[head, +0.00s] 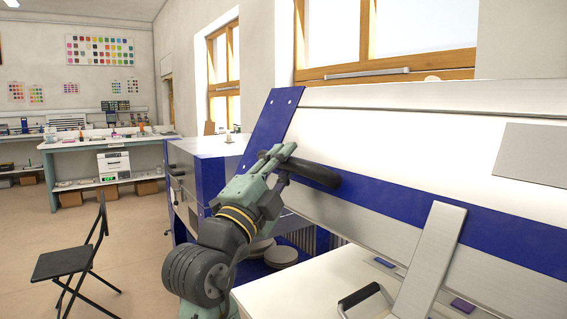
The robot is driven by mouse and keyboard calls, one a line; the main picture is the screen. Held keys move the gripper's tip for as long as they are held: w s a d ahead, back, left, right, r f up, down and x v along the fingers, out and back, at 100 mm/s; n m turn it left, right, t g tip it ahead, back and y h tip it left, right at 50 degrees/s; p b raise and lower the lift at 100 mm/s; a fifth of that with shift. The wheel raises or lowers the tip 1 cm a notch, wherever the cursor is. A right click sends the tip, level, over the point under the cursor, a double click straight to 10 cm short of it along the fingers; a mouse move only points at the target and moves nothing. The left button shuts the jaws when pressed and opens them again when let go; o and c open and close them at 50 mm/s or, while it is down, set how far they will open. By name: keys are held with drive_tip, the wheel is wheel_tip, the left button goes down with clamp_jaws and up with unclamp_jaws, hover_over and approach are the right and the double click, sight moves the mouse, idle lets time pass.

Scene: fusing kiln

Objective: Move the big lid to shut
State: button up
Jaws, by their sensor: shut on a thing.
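The big lid (390,130) is a large white and blue panel that fills the right of the view. It is tilted, and a gap shows beneath its lower left part, so it stands open. A thick black handle (322,176) sticks out from its front face near the left end. My gripper (285,162) is shut on this handle. The fingertips are partly hidden by the gripper's own body. My arm comes up to it from below.
A white surface (285,291) with a black loop handle (366,296) lies below the lid. A pale upright bar (430,260) stands beside it. A blue and grey cabinet (197,170) is behind my arm. A black folding chair (68,262) stands left on open floor.

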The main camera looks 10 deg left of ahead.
clamp_jaws()
drive_tip(key=shift+f, duration=0.1)
